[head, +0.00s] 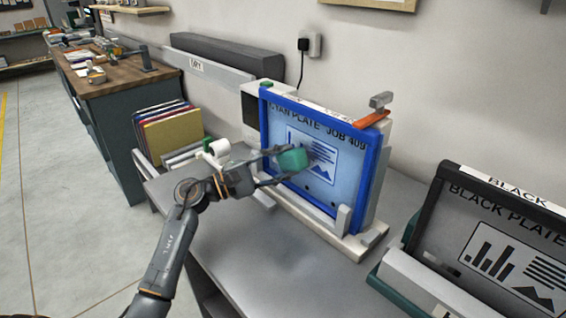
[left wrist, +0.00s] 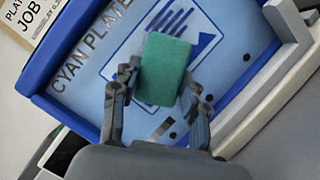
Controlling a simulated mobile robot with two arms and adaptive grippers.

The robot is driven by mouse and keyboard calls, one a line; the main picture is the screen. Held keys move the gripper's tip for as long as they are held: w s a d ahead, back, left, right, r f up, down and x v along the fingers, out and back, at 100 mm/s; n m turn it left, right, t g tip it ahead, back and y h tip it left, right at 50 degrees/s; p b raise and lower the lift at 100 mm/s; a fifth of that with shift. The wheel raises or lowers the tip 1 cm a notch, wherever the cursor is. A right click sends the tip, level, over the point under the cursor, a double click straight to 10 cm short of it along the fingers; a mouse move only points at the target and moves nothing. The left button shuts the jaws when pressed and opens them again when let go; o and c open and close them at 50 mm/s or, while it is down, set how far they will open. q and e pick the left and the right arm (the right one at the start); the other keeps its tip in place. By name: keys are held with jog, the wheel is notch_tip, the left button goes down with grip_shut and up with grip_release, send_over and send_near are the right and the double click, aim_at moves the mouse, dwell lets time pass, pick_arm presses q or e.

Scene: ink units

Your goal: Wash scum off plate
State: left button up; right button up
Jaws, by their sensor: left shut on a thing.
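The cyan plate (head: 318,188) stands upright in a blue frame, marked "CYAN PLATE JOB 409", and it also fills the left wrist view (left wrist: 215,45). Several dark spots show on the lower part of its face. My left gripper (head: 274,168) is shut on a green sponge (head: 292,160), which is in front of the plate's middle. In the left wrist view the sponge (left wrist: 163,68) sits between the two fingers and covers part of the printed chart. I cannot tell whether the sponge touches the plate. My right gripper is not in view.
A black plate (head: 500,240) stands in its own rack at the right. Coloured folders (head: 168,133) stand to the left. The grey table (head: 255,260) is clear in front.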

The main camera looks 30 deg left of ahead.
pick_arm(q)
jog(key=shift+w+d+b, duration=0.3)
jog(key=shift+w+b, duration=0.45)
jog(key=shift+w, duration=0.2)
